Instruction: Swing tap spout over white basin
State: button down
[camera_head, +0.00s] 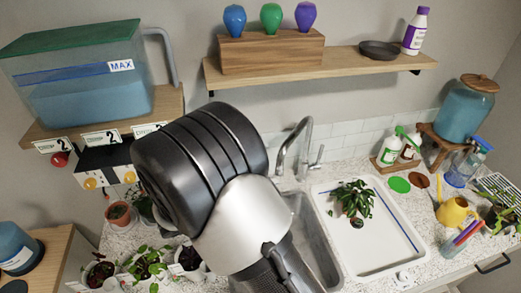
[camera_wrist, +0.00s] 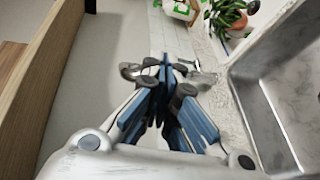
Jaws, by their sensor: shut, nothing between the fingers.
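The steel tap (camera_head: 306,150) stands at the back of the counter in the head view. Its curved spout (camera_head: 286,146) points left and forward, its tip left of the white basin. The white basin (camera_head: 408,246) is the right-hand one and holds a leafy plant (camera_head: 354,199). My gripper (camera_wrist: 166,70) is shut and empty in the wrist view; my arm hides it in the head view. Shiny metal pieces (camera_wrist: 205,79) show just beyond the fingertips, likely the tap; I cannot tell whether they touch.
A steel basin (camera_head: 322,247) lies left of the white one, partly behind my arm. Several potted plants (camera_head: 143,263) stand at the left front. Bottles (camera_head: 390,149) and a yellow watering can (camera_head: 455,213) stand right. A wooden shelf (camera_head: 345,65) hangs above.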

jog(key=w+a+f+n+t+y+p, duration=0.1)
jog(key=a+t, duration=0.4)
jog(key=a, duration=0.5)
notch_tip(320, 180, down, 2)
jog(key=shift+w+f+n+t+y+p, duration=0.15)
jog(key=shift+w+n+t+y+p, duration=0.25)
jog(key=shift+w+n+p, duration=0.6)
jog(key=shift+s+d, duration=0.1)
jog(key=shift+s, duration=0.05)
jog(key=w+d, duration=0.5)
jog(key=d, duration=0.5)
jog(key=shift+w+p, duration=0.4)
jog(key=shift+p, duration=0.05)
jog(key=shift+n, duration=0.3)
